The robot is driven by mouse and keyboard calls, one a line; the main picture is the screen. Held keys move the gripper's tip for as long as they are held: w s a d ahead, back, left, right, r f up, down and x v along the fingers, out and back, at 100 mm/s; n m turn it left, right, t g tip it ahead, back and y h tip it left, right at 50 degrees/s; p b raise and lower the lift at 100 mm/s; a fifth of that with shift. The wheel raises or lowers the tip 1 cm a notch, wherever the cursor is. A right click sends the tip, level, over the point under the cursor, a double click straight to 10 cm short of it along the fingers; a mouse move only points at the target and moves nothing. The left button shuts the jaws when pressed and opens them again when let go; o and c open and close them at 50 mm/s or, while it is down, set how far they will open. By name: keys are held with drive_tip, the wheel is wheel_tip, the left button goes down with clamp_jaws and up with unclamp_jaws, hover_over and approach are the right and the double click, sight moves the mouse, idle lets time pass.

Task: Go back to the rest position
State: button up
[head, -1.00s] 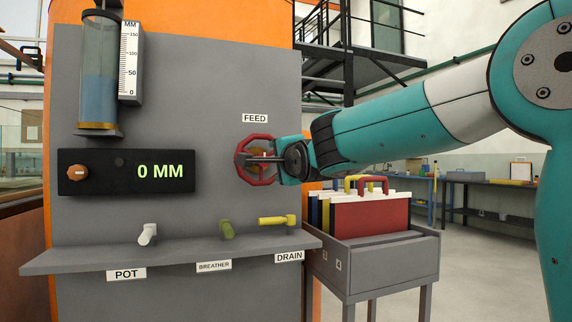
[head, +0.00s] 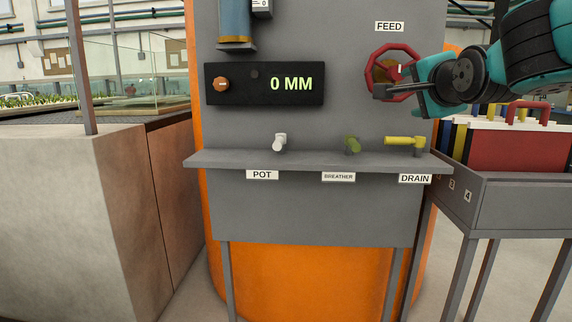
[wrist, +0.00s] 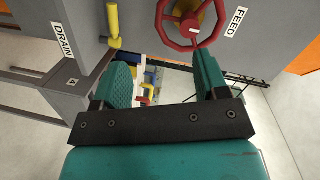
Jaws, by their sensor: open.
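My gripper (head: 384,91) is open and empty in front of the lower part of the red feed wheel (head: 371,69), under the FEED label. In the wrist view my gripper (wrist: 160,68) has its two teal fingers spread, and the red wheel (wrist: 161,14) shows beyond the right finger. Whether a finger touches the wheel rim I cannot tell. My forearm comes in from the upper right in the head view.
The panel's display (head: 264,84) reads 0 MM. A shelf (head: 310,161) below carries white, green and yellow levers, labelled POT, BREATHER and DRAIN. A grey rack (head: 515,205) with coloured boards stands right, under my arm. A concrete wall (head: 75,215) stands left.

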drive_tip(key=s+a+f+n+g+y, duration=0.35)
drive_tip(key=s+a+f+n, duration=0.3)
drive_tip(key=f, duration=0.35)
drive_tip(key=s+a+f+n+g+y, duration=0.1)
drive_tip(key=s+a+f+n+g, duration=0.3)
drive_tip(key=s, duration=0.4)
drive_tip(key=s+a+f+n+g, duration=0.1)
drive_tip(key=s+f+n+g, duration=0.4)
drive_tip(key=s, duration=0.3)
drive_tip(key=s+a+f+n+g+y, duration=0.1)
drive_tip(key=s+a+f+n+g, duration=0.3)
drive_tip(key=s+n, duration=0.35)
wheel_tip(320, 180, up, 24)
drive_tip(key=d+p, duration=0.1)
drive_tip(key=p, duration=2.3)
drive_tip(key=shift+s+d+f+m+p, duration=0.2)
drive_tip(key=shift+s+d+m+p, duration=0.1)
drive_tip(key=shift+s, duration=0.1)
